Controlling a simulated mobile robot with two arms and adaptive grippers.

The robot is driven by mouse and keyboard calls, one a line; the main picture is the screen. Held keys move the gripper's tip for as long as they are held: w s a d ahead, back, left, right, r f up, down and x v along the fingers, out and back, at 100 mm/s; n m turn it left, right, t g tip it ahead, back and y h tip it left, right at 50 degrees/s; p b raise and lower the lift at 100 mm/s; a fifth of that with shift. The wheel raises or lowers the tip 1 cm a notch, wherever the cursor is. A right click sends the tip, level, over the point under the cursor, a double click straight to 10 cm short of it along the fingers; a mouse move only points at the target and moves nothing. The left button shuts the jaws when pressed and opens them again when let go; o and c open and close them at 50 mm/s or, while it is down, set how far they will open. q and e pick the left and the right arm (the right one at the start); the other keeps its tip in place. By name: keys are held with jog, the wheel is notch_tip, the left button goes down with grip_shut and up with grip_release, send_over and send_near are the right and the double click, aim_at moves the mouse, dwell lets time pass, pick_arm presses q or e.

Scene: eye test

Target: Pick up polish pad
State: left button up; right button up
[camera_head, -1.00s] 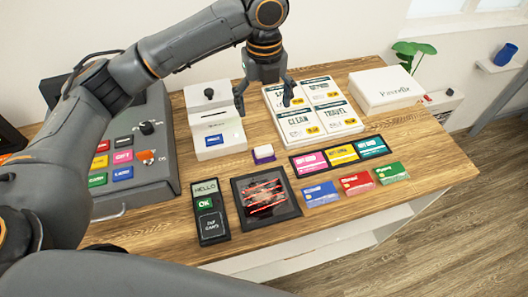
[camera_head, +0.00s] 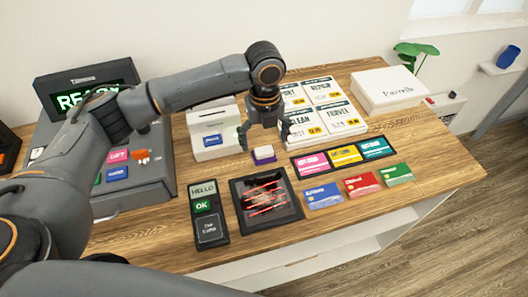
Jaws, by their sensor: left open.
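The polish pad looks to be the small block (camera_head: 264,154) with a white top and purple base on the wooden counter. It lies between the white box with a blue label and the row of gift cards. My left gripper (camera_head: 264,140) is open, pointing down just above and behind the block. Its fingers are spread to either side, and I see nothing between them. I cannot tell whether they touch the block. My right gripper does not show.
In front lie a card terminal (camera_head: 208,212), a black tray with red marks (camera_head: 240,211) and several coloured cards (camera_head: 361,184). Behind are white price cards (camera_head: 341,117) and a white box (camera_head: 391,92). A grey register (camera_head: 157,187) stands left. The counter's right end (camera_head: 440,150) is clear.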

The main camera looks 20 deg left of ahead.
aim_at(265, 151)
pick_arm(q)
notch_tip(265, 151, down, 5)
jog(key=shift+f+p, duration=0.1)
jog(key=shift+p, duration=0.65)
jog(key=shift+c, duration=0.4)
jog(key=c, duration=1)
